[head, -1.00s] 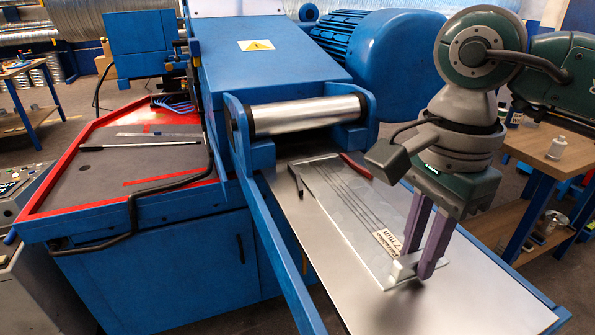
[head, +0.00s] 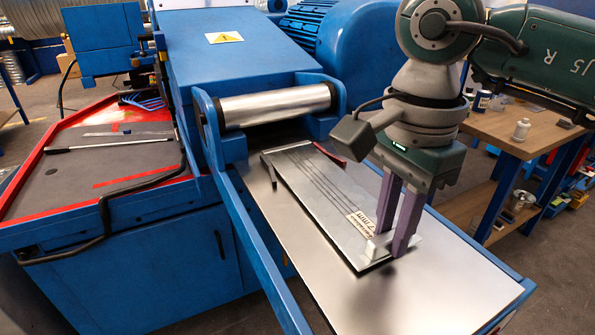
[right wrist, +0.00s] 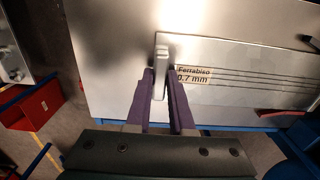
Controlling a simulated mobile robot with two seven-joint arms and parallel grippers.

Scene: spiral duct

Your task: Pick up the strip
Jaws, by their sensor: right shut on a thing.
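The strip (head: 318,205) is a flat grey metal sheet with dark lengthwise lines and a printed label reading 0.7 mm. It lies along the metal table, its far end toward the roller. A dark shadow edge runs along its left side, and its near end looks slightly raised. A small pale block (head: 371,250) sits at the near end. My right gripper (head: 388,252) points down there, shut on the strip's near end at the block. The right wrist view shows the strip (right wrist: 235,52) running right from the fingers (right wrist: 161,75). My left gripper is not in view.
A steel roller (head: 275,106) in a blue frame stands beyond the strip's far end. A black piece (head: 268,170) and a red-handled tool (head: 330,155) are by that end. The metal table (head: 420,290) is bare toward the front. A wooden bench (head: 535,140) stands at right.

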